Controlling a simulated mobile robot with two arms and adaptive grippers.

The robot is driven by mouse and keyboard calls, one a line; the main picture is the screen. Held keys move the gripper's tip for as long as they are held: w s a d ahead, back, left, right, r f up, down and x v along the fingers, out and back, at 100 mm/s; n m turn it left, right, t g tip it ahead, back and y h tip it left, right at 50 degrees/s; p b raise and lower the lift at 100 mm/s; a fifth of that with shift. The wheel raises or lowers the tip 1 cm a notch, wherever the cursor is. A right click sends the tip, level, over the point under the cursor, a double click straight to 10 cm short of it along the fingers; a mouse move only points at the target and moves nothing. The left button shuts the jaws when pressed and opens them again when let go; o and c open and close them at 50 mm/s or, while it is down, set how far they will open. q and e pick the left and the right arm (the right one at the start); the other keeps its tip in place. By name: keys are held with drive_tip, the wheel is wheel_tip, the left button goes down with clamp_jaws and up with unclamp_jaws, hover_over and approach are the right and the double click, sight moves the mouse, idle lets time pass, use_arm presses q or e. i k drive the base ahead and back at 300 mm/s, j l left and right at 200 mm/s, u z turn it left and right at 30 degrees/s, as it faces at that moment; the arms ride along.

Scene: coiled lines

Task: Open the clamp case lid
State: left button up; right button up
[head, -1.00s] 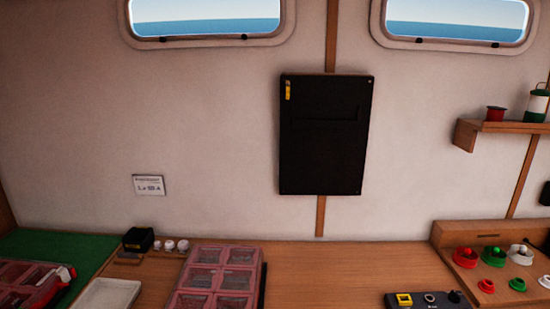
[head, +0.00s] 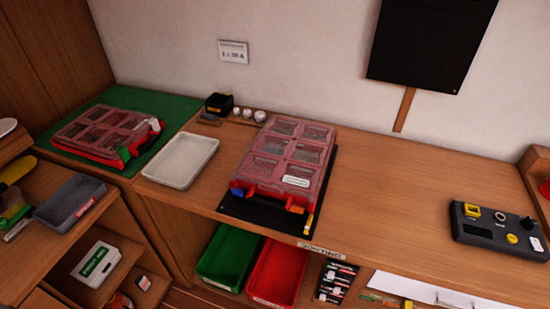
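Two compartment cases with clear reddish lids and red bases are in the head view, both with lids down. One case (head: 286,157) lies in the middle of the wooden counter on a black mat (head: 262,222). Its lid bears a small white label, too small to read, and its front edge shows coloured latches. The other case (head: 104,136) lies on a green mat (head: 176,117) at the left, with white, green and red parts at its right end. I cannot tell which one is the clamp case. Neither of my grippers is in view.
A white tray (head: 181,160) sits between the cases. A small black box (head: 219,103) and white knobs are behind it. A control box (head: 497,228) stands at the right; the counter (head: 400,190) between is clear. Green (head: 229,256) and red (head: 278,272) bins sit below.

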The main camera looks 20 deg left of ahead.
sight(277, 173)
drive_tip(key=l+u, duration=0.25)
drive_tip(key=u, duration=0.2)
drive_tip(key=i+l+u, duration=0.1)
drive_tip(key=l+u, duration=0.15)
drive_tip(key=u, duration=0.2)
drive_tip(key=l+u, duration=0.25)
drive_tip(key=u, duration=0.2)
